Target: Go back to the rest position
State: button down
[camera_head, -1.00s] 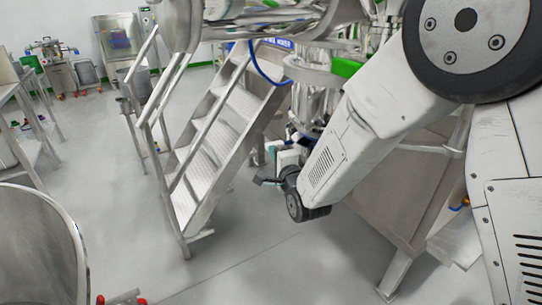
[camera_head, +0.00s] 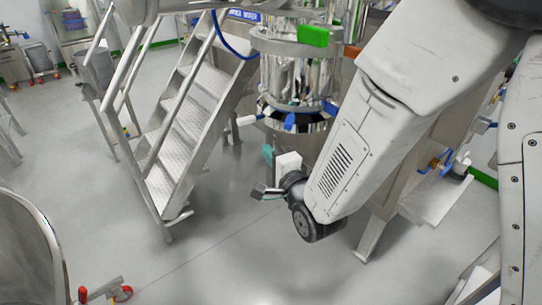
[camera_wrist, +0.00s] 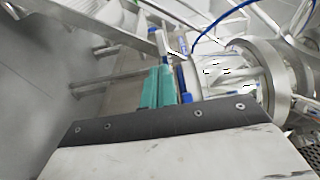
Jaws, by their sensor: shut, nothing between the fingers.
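My gripper (camera_head: 267,154) shows in the head view at the end of my arm, small and partly hidden by the wrist. It hangs in front of the steel vessel's lower end, above the floor. In the wrist view its teal fingers (camera_wrist: 158,88) are together with nothing seen between them. I cannot tell the exact gap between fingers and vessel.
Metal steps (camera_head: 193,118) with handrails stand left of the vessel. A blue hose (camera_head: 232,45) hangs by the steps. Grey floor (camera_head: 220,255) is open in the lower middle.

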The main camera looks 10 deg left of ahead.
notch_tip(320, 180, down, 8)
jog(key=s+d+n+g+h, duration=0.1)
jog(key=s+n+g+h, duration=0.2)
jog(key=n+g, duration=0.2)
jog(key=s+d+f+n+g+h, duration=0.2)
jog(key=s+d+n+g+h, duration=0.15)
jog(key=d, duration=0.35)
jog(key=s+d+r+n+g+h, duration=0.1)
jog(key=s+d+r+g, duration=0.1)
jog(key=s+d+r, duration=0.7)
jog(key=s+d+r+n+g+h, duration=0.1)
jog(key=s+d+r+g+h, duration=0.1)
jog(key=s+d+r, duration=0.8)
jog(key=d+r+g, duration=0.1)
jog(key=d, duration=0.6)
jog(key=shift+s+r+n, duration=0.15)
jog(key=shift+r+n, duration=0.2)
